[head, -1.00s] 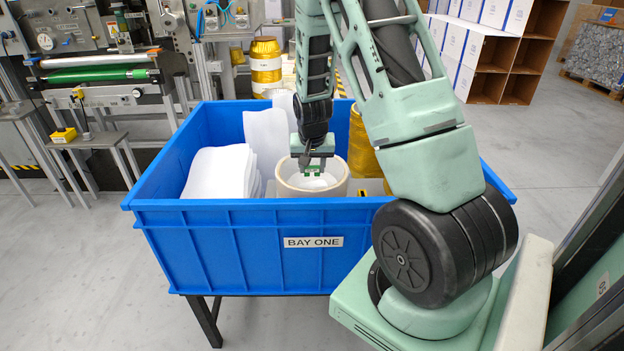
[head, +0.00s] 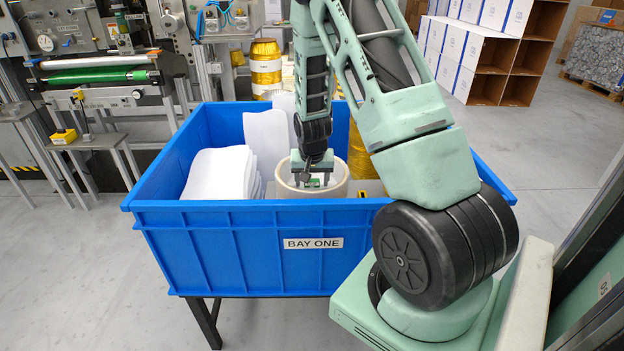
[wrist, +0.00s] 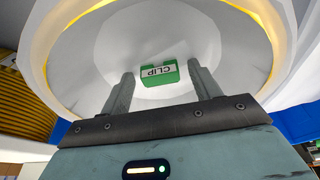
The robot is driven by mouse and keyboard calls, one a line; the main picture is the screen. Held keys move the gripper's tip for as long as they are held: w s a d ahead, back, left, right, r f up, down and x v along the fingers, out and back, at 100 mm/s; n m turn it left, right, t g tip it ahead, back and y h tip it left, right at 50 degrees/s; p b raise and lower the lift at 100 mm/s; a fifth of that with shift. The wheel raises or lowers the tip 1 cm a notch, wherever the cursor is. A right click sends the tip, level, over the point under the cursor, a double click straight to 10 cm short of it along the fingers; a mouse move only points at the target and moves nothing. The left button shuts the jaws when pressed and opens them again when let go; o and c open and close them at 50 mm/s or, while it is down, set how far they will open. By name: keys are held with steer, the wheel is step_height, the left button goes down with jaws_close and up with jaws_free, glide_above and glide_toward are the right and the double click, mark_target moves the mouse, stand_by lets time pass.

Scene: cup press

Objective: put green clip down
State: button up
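The green clip (wrist: 160,74), with a white "CLIP" label, lies inside a cream round tub (head: 285,190) in the blue bin. In the wrist view it sits between and just beyond my fingertips, with a gap on each side. It also shows small and partly hidden in the head view (head: 314,183). My gripper (wrist: 158,72) is open and points down into the tub. Its fingers touch nothing that I can make out. The tub's inner wall and pale floor surround the clip in the wrist view.
The blue bin (head: 240,235), labelled BAY ONE, has high walls around the tub. White sheets (head: 218,172) stand left of the tub and a yellow roll (head: 361,160) stands to its right. The tub's rim (wrist: 50,60) is close around my fingers.

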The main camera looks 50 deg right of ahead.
steer(key=shift+r, duration=0.55)
steer(key=v, duration=1.1)
steer(key=s+a+r+n+y, duration=0.15)
steer(key=a+n, duration=0.25)
steer(key=a, duration=1)
steer(key=s+a+r+n+y, duration=0.1)
steer(key=a+r+n+y, duration=0.2)
steer(key=a, duration=1.1)
steer(key=s+a+r+n+g, duration=0.1)
steer(key=s+a+n, duration=0.4)
steer(key=s, duration=0.4)
steer(key=s+a+r+n+g+h, duration=0.1)
steer(key=s+a+r+n, duration=0.1)
steer(key=s+a+n, duration=0.3)
steer(key=s+a, duration=0.3)
steer(key=s, duration=0.1)
steer(key=shift+p, duration=0.4)
steer(key=shift+a, duration=0.1)
